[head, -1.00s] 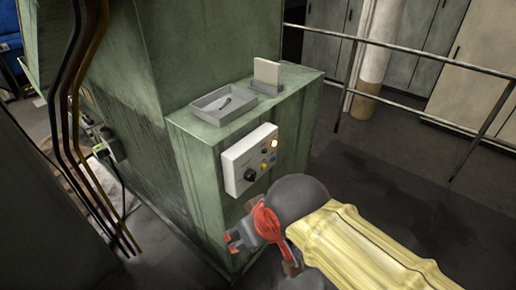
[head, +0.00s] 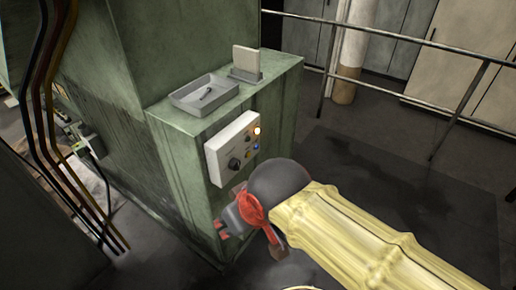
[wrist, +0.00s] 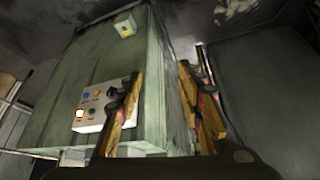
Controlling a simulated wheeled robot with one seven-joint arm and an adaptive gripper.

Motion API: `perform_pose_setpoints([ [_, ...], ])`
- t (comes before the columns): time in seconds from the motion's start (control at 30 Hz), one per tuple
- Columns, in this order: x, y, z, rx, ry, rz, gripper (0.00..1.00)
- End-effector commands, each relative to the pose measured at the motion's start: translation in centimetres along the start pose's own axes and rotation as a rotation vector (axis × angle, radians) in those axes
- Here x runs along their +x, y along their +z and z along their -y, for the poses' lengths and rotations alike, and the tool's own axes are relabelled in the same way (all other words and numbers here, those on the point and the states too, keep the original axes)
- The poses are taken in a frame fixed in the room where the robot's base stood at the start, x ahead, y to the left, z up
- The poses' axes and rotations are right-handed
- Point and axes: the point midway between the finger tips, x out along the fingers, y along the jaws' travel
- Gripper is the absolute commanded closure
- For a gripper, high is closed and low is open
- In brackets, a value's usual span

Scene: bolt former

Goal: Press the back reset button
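A pale control panel (head: 232,147) is on the green cabinet's side, with a black knob (head: 234,163), a lit orange-white button (head: 257,131) and a blue button (head: 256,147). The wrist view shows this panel (wrist: 104,106) upside down at left. That view also shows a small yellowish box (wrist: 125,27) with a round greenish button on the same cabinet. I cannot tell which button is the back reset button; no label is readable. My gripper (head: 221,230) is below the panel, apart from it. In the wrist view its fingers (wrist: 165,72) are spread, with nothing between them.
A grey tray (head: 178,101) holding a small dark part and an upright pale plate (head: 246,61) are on the cabinet top (head: 282,72). Dark cables (head: 50,110) hang at left. A metal railing (head: 400,40) runs behind at right. The floor (head: 370,165) between is open.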

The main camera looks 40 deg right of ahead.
Motion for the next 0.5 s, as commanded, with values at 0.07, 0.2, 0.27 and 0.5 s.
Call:
perform_pose_setpoints([
  [0.07, 0.0, 0.0, 0.0, 0.0, 0.0, 0.0, 0.69],
  [0.2, 0.0, 0.0, 0.0, 0.0, 0.0, 0.0, 0.77],
  [0.27, 0.0, 0.0, 0.0, 0.0, 0.0, 0.0, 0.8],
  [0.5, 0.0, 0.0, 0.0, 0.0, 0.0, 0.0, 0.94],
])
